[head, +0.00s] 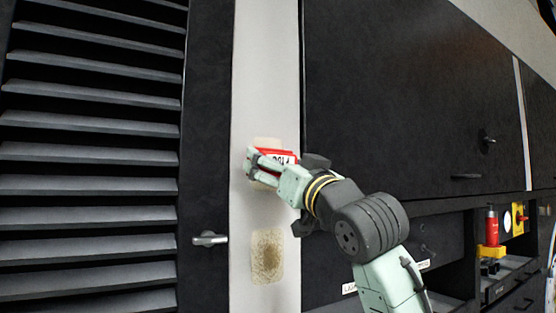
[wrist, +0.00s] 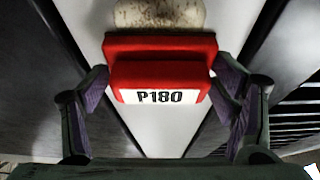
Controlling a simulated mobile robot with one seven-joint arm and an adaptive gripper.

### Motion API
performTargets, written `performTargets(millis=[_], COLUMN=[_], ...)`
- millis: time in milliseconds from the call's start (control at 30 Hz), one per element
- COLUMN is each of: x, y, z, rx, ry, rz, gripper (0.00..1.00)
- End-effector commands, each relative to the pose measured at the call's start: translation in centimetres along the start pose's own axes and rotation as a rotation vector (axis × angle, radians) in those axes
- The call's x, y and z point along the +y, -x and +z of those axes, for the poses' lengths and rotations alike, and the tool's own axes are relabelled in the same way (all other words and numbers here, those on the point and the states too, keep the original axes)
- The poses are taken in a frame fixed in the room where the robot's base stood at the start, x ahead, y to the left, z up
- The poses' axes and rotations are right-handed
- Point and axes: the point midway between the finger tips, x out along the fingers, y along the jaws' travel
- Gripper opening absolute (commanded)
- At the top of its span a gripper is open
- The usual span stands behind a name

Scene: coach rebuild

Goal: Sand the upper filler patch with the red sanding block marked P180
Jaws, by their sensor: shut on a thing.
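My gripper (head: 256,165) is shut on the red sanding block (head: 284,154). In the wrist view the block (wrist: 160,72) sits between the two fingers (wrist: 160,95), and its white label reads P180. The upper filler patch (head: 268,143) is a beige area on the pale vertical panel (head: 265,60). The block and fingers cover most of it in the head view. In the wrist view part of the patch (wrist: 158,14) shows just beyond the block. The block is at the patch, but I cannot tell whether it touches. The lower filler patch (head: 267,256) is tan and mottled, below my gripper.
A louvred dark panel (head: 90,130) and a door handle (head: 209,239) are left of the pale panel. Dark cabinet doors (head: 400,90) are on the right. A shelf at lower right holds a red and yellow item (head: 491,232). The panel above the upper patch is clear.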

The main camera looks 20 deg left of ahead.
Motion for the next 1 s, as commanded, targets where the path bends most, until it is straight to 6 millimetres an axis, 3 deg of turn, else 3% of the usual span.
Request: performTargets(millis=[100, 367, 700, 1000], x=[0.0, 0.1, 0.2, -0.1], y=[0.5, 0.9, 2.2, 2.0], z=[1.6, 2.3, 4.9, 4.9], rx=[-0.006, -0.006, -0.004, -0.001], ry=[-0.004, -0.003, -0.002, -0.001], rz=[-0.001, -0.001, -0.001, 0.0], gripper=[0.57, 0.57, 0.57, 0.57])
